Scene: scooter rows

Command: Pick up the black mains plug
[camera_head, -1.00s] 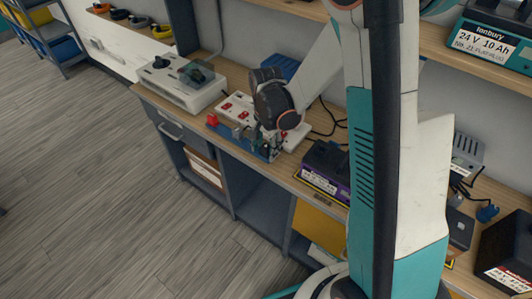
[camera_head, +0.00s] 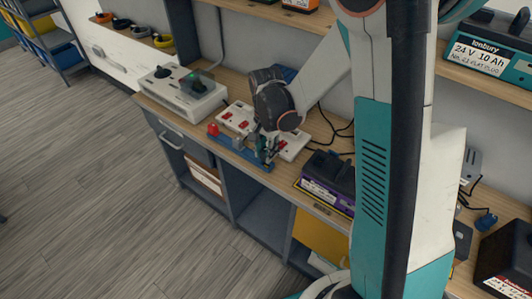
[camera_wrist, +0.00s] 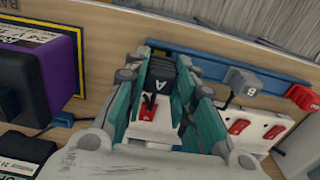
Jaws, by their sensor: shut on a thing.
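The black mains plug (camera_wrist: 161,86), marked A, sits between the two teal fingers of my gripper (camera_wrist: 162,100) in the wrist view. The fingers are shut on its sides. In the head view my gripper (camera_head: 266,150) points down over the right end of the blue rail (camera_head: 228,148), and its fingers mostly hide the plug. The plug's far end is beside the blue rail (camera_wrist: 215,69) in the wrist view; I cannot tell whether it touches the rail.
A grey plug (camera_wrist: 242,82) marked B and a red plug (camera_wrist: 302,96) are on the rail. A white socket strip (camera_head: 237,116) with red switches lies behind. A purple-and-black battery unit (camera_head: 328,180) stands right of my gripper, and a white box (camera_head: 180,92) stands left.

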